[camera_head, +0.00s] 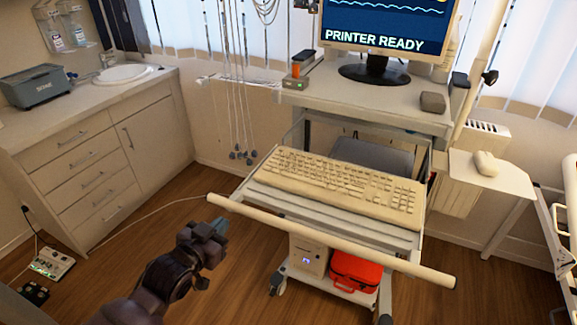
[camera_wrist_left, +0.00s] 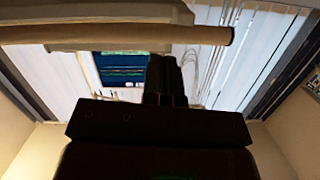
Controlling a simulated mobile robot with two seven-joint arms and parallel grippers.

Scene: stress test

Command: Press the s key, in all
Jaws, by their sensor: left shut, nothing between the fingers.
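A cream keyboard (camera_head: 335,184) lies on the pull-out shelf of a cart in the middle of the head view. Its single key letters are too small to read, so I cannot pick out the s key. My left gripper (camera_head: 219,226) is shut and empty. It is in front of the cart, left of and lower in the picture than the keyboard, near the front bar, and touches no key. The left wrist view shows the dark shut fingers (camera_wrist_left: 166,78) pointing up past the bar. My right gripper is not in view.
A cream bar (camera_head: 330,245) runs across the cart's front. A monitor (camera_head: 385,30) reading "PRINTER READY" stands above. A mouse (camera_head: 486,163) rests on a side shelf at right. A red bag (camera_head: 355,272) sits below. Hanging cables (camera_head: 235,110) and a cabinet (camera_head: 100,160) are at left.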

